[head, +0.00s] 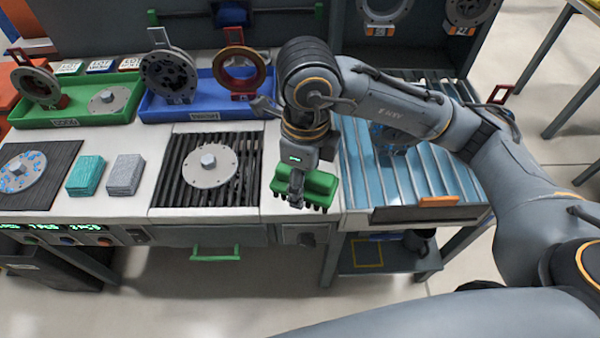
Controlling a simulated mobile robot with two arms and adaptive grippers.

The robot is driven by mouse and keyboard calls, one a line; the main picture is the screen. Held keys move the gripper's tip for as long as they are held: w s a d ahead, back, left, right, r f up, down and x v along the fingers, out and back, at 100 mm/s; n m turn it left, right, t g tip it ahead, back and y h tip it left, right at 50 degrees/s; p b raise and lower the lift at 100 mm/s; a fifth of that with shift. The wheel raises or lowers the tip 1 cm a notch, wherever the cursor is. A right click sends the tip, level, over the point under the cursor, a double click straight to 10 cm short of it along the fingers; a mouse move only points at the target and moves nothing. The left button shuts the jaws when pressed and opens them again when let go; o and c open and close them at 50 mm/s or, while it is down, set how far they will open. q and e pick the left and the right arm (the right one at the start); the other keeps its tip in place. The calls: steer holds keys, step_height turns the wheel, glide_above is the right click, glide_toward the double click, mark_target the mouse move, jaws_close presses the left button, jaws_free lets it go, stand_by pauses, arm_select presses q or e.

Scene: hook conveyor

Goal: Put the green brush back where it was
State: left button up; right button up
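The green brush (317,186) is a green block with dark bristles facing down. It is at the front of the white bench, just right of the dark slatted grate. My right gripper (296,200) comes down from above onto the brush, and its fingers appear closed around the middle of the brush. I cannot tell whether the bristles touch the bench top or hang slightly above it. My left gripper is not in view.
A round metal flange (209,167) lies on the grate (165,187) to the left. Teal (85,174) and grey (125,174) pads lie further left. Green (75,119) and blue (205,109) trays stand behind. A blue roller bed (365,185) is at right.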

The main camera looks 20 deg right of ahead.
steer(key=w+d+f, duration=0.1)
steer(key=w+f, duration=0.1)
steer(key=w, duration=0.2)
steer(key=w+d+f+p, duration=0.1)
steer(key=w+f, duration=0.2)
steer(key=w, duration=0.1)
steer(key=w+d+f, duration=0.1)
steer(key=w+f, duration=0.2)
steer(key=w, duration=0.1)
steer(key=shift+d+f, duration=0.1)
steer(key=shift+f, duration=0.1)
steer(key=shift+w+d+f+p, duration=0.1)
steer(key=shift+w+f+p, duration=0.25)
steer(key=shift+w+f, duration=0.35)
steer(key=shift+s+f+p, duration=0.2)
steer(key=shift+f+p, duration=0.35)
steer(key=shift+f, duration=0.95)
steer(key=shift+f, duration=0.1)
